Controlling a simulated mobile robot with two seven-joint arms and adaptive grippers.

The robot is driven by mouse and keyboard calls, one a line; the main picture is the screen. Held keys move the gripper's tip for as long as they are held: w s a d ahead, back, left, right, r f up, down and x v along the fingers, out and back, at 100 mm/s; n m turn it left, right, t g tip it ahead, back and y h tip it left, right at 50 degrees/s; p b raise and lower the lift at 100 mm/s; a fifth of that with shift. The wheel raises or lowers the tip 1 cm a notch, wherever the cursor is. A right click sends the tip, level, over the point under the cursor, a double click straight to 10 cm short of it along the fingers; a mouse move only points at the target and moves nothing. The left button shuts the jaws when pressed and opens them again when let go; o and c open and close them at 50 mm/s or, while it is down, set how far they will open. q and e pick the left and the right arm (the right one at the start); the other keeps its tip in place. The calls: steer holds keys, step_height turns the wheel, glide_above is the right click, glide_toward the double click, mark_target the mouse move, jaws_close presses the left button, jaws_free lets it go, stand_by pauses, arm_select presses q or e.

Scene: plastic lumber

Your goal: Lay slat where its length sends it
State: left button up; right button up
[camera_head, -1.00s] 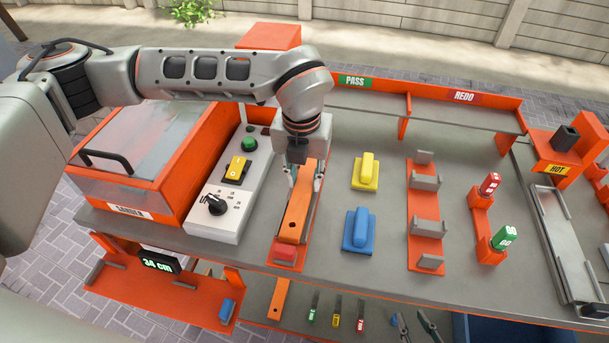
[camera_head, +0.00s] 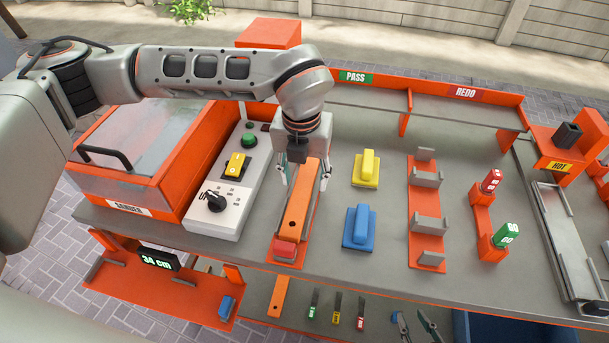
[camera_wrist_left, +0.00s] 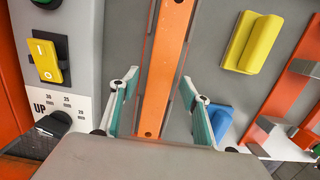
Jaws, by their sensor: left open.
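The orange slat (camera_head: 301,200) lies lengthwise on a narrow holder with a red end block (camera_head: 286,250), right of the sander's control panel. In the left wrist view the slat (camera_wrist_left: 165,70) runs between my fingers. My left gripper (camera_head: 304,184) is open over it, one finger on each side, with gaps to the slat. What look like my right gripper's fingertips (camera_head: 414,324) show at the bottom edge, the rest out of frame. A length gauge reading 34 cm (camera_head: 158,259) is on the lower left. PASS (camera_head: 356,77) and REDO (camera_head: 465,94) bays line the back.
The sander (camera_head: 135,150) stands left. A yellow block (camera_head: 366,168), a blue block (camera_head: 359,227) and an orange rack (camera_head: 427,210) stand right of the slat. A metal channel (camera_head: 566,240) and HOT station (camera_head: 560,166) are farther right. Another orange strip (camera_head: 279,297) shows below the edge.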

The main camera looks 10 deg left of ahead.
arm_select(q)
step_height(320, 180, up, 12)
steer(key=s, duration=0.1)
steer(key=shift+s, duration=0.25)
steer(key=shift+f, duration=0.15)
